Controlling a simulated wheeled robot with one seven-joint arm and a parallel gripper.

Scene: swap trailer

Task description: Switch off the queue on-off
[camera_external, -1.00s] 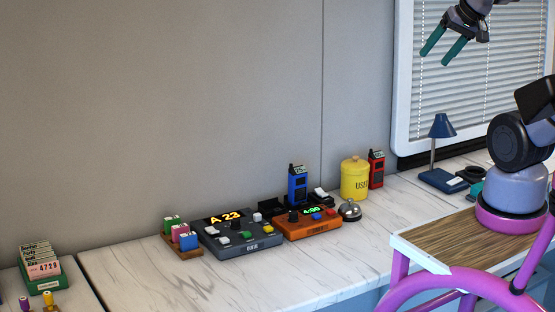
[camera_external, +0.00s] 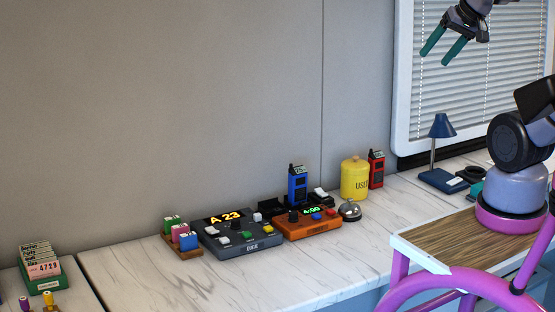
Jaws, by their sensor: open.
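A dark grey queue console (camera_external: 240,245) sits on the white marble counter. Its display (camera_external: 225,216) is lit and reads "A 23" in yellow. Its top carries several buttons and switches in white, green and yellow, and a dark knob; I cannot tell which of them is the on-off. My gripper (camera_external: 437,50) is in the upper right, in front of the window blinds. Its teal fingers are apart with nothing between them. It is high above the counter, far to the right of the console.
An orange timer box (camera_external: 308,228) showing "4:00" stands right beside the console. A wooden stamp rack (camera_external: 182,246) is on its left. Behind and right are a blue radio (camera_external: 298,188), a yellow canister (camera_external: 354,180) and a bell (camera_external: 350,211). The counter front is clear.

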